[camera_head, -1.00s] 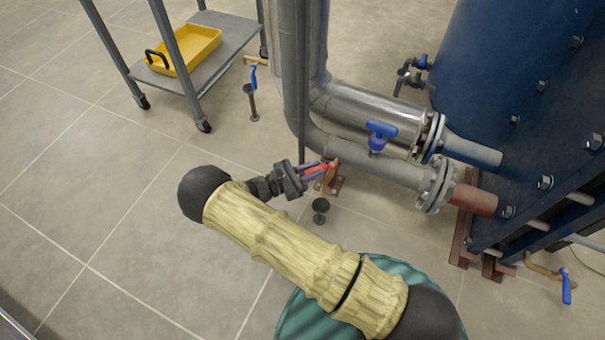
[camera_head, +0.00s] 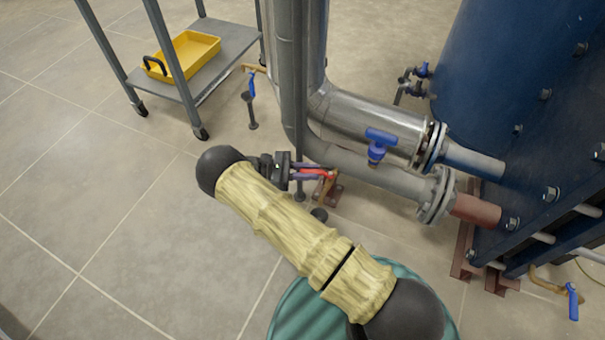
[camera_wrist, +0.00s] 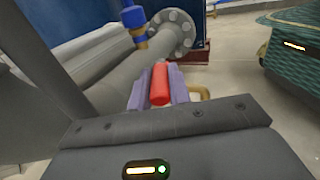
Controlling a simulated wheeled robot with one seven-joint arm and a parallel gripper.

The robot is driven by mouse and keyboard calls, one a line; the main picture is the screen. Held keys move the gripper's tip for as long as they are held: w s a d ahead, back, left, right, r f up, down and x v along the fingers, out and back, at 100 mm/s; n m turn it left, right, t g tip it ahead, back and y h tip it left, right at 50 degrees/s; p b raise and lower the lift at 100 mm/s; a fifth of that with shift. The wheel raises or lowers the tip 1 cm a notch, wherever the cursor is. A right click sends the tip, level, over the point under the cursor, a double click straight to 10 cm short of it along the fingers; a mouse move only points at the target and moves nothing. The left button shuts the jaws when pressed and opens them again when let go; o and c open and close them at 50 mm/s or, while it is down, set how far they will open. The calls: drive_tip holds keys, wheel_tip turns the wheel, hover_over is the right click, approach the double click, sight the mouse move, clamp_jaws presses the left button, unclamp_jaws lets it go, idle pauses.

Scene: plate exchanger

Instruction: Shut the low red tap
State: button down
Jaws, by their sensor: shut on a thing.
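The low red tap (camera_head: 318,172) has a red lever handle and a brass body (camera_head: 325,187), low by the floor under the grey pipe. In the wrist view the red handle (camera_wrist: 160,84) lies lengthwise between the two purple fingers of my gripper (camera_wrist: 158,90). My gripper (camera_head: 312,172) is shut on the handle in the head view too, reaching in from the left. Part of the handle is hidden by the fingers. A brass curved piece (camera_wrist: 200,92) shows just right of the fingers in the wrist view.
A grey vertical pipe (camera_head: 288,80) stands close behind my gripper. A blue-handled tap (camera_head: 379,142) sits on the silver pipe above. A trolley (camera_head: 228,62) with a yellow tray (camera_head: 188,56) stands at upper left. Left floor is clear.

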drive_tip(key=shift+d, duration=0.2)
drive_tip(key=c, duration=1.3)
unclamp_jaws()
drive_tip(key=shift+d, duration=0.1)
drive_tip(key=shift+a, duration=0.3)
